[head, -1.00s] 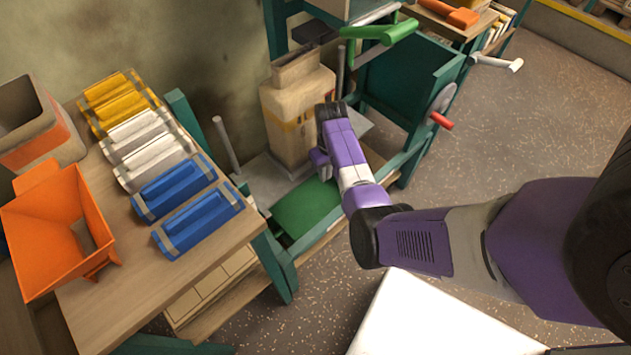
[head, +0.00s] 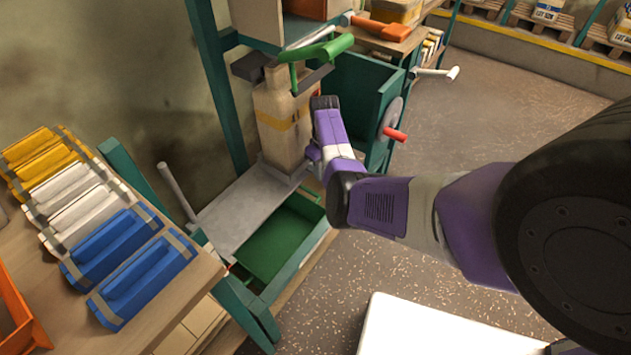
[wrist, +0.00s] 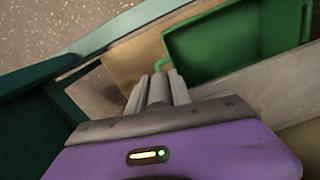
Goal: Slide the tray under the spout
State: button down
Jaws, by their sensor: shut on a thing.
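The grey tray (head: 272,170) is a thin plate under a tall beige sack (head: 283,125). The sack stands upright on it, with its open neck close to the dark spout and clamp parts (head: 305,80) beneath the green lever (head: 318,47). My gripper (head: 314,160) is at the tray's front right corner, low beside the sack. Its fingertips are hidden in the head view. In the wrist view my gripper (wrist: 158,85) is shut on a narrow grey piece, seemingly the tray's handle. Whether the neck is exactly under the spout I cannot tell.
A bare grey shelf (head: 232,205) lies left of the sack. An open green bin (head: 280,245) sits below and also shows in the wrist view (wrist: 235,40). A crank wheel with a red handle (head: 394,134) is to the right. Blue moulds (head: 140,270) lie on the left bench.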

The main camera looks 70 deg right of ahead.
jog(key=shift+s+d, duration=0.2)
jog(key=shift+d, duration=0.6)
jog(key=c, duration=1.2)
grip_release()
jog(key=shift+d, duration=0.1)
jog(key=shift+o, duration=0.2)
